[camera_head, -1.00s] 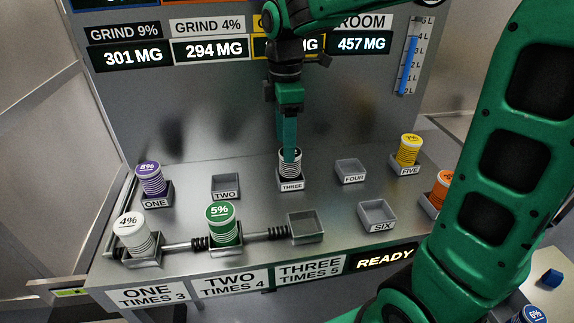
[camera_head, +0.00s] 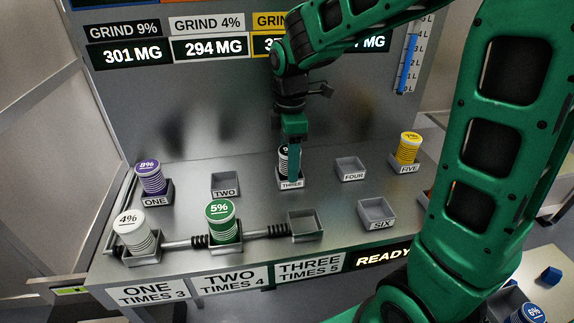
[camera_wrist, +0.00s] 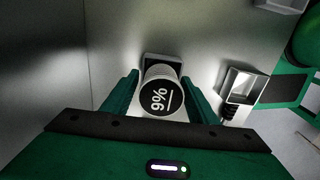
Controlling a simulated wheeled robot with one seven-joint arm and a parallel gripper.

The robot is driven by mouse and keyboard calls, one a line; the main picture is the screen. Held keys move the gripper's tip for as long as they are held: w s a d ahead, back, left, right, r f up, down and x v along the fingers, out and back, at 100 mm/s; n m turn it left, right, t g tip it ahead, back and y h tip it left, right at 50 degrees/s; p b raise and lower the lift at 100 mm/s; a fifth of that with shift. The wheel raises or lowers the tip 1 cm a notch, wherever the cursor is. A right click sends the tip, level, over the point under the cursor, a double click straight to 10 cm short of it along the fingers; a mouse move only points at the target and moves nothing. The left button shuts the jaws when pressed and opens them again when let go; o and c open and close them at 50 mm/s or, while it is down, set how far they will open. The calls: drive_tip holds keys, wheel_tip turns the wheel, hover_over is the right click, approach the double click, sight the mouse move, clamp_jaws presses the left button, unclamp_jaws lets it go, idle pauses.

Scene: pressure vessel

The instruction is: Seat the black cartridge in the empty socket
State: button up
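The black cartridge (camera_head: 283,161), white-bodied with a black top marked 9% in the wrist view (camera_wrist: 162,100), stands upright in the back-row holder THREE (camera_head: 291,184). My gripper (camera_head: 293,174) is lowered over it from above. In the wrist view its two fingers (camera_wrist: 160,82) are open, one on each side of the cartridge, and do not appear closed on it. In the head view a finger hides part of the cartridge. The empty socket (camera_head: 305,224) is in the front row above the label THREE TIMES 5, right of the green 5% cartridge.
The front row also holds a white 4% cartridge (camera_head: 134,232) and the green 5% cartridge (camera_head: 222,220). A purple cartridge (camera_head: 151,178) and a yellow cartridge (camera_head: 408,148) stand behind. Holders TWO (camera_head: 225,184), FOUR (camera_head: 351,168) and SIX (camera_head: 377,212) are empty. The backboard rises behind.

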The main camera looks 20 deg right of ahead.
drive_tip(key=c, duration=1)
drive_tip(key=shift+o, duration=0.2)
drive_tip(key=shift+r, duration=0.15)
